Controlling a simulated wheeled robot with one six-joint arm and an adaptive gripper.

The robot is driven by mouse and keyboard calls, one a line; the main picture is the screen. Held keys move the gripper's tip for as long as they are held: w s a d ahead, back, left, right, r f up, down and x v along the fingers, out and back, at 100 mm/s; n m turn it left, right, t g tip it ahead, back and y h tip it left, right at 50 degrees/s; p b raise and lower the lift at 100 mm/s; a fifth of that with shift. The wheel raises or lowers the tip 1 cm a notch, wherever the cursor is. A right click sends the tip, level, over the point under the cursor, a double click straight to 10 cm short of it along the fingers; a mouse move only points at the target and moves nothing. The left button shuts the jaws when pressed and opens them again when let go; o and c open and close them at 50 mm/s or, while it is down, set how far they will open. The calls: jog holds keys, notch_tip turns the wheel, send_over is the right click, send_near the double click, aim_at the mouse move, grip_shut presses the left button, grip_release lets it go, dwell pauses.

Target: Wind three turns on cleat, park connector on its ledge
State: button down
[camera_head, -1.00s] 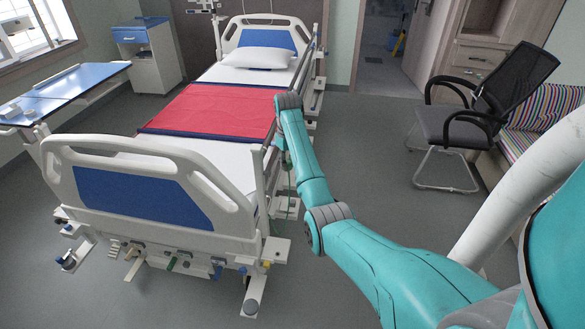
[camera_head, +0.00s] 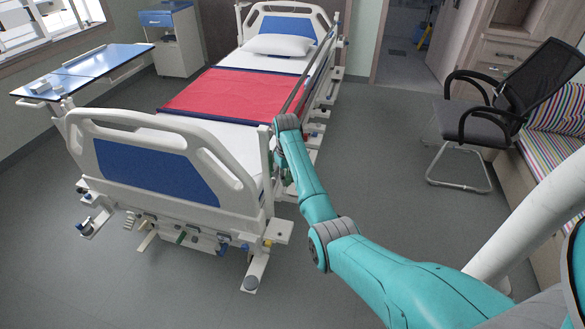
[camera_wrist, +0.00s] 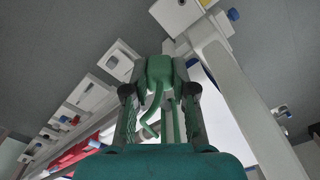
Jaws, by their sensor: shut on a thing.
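In the wrist view, my gripper (camera_wrist: 160,92) is shut on a green connector (camera_wrist: 159,70), held between the two dark fingers. A green cord (camera_wrist: 153,110) curves down from it toward the green palm, and more green strands hang beside it. In the head view, my gripper is hidden below the end of my arm, beside the right corner of the bed's foot end. I cannot make out the cleat or the connector's ledge for sure; white bed fittings (camera_wrist: 118,58) with box-like shapes lie to the left of the gripper in the wrist view.
The bed (camera_head: 225,135) has a white and blue footboard (camera_head: 160,172) close to my arm. A white post (camera_wrist: 245,105) slants past the gripper's right side in the wrist view. An overbed table (camera_head: 95,68) stands left, a chair (camera_head: 490,115) right.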

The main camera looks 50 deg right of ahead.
jog(key=shift+f, duration=0.2)
jog(key=shift+s+d, duration=0.2)
jog(key=shift+s, duration=0.1)
jog(key=s+d, duration=0.2)
jog(key=s, duration=0.4)
jog(key=shift+d, duration=0.25)
jog(key=shift+w, duration=0.1)
